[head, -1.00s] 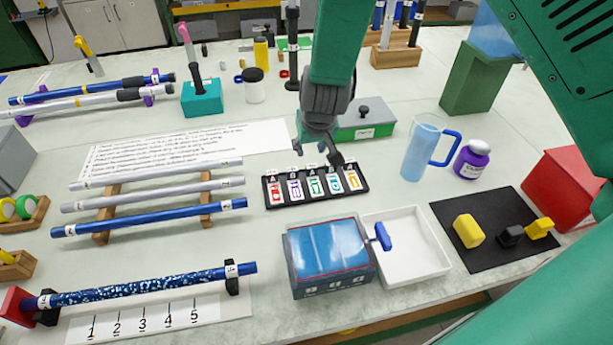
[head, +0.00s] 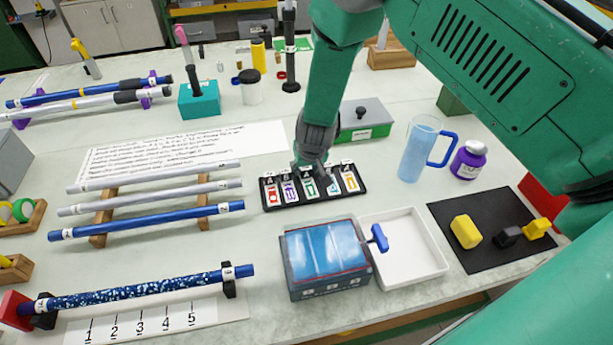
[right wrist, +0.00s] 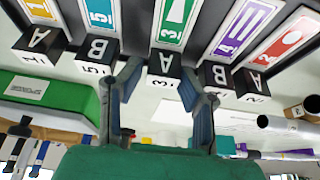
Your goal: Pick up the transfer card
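A black card rack (head: 267,200) holds several upright cards with coloured symbols, each with a small labelled block. Which is the transfer card I cannot tell from the markings. My right gripper (head: 312,172) is low over the rack in the head view. In the right wrist view it (right wrist: 160,78) is open, with one finger on each side of the block marked A 3 (right wrist: 165,68), which belongs to the green card (right wrist: 175,22). The purple card (right wrist: 240,30) and the teal card (right wrist: 102,14) are on either side. My left gripper is not in view.
A grey-green box (head: 366,118) stands behind the rack, a blue-topped box (head: 325,258) and white tray (head: 415,265) in front. A rod stand (head: 110,200) is left. A blue-handled jug (head: 418,150) and purple jar (head: 469,160) stand right.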

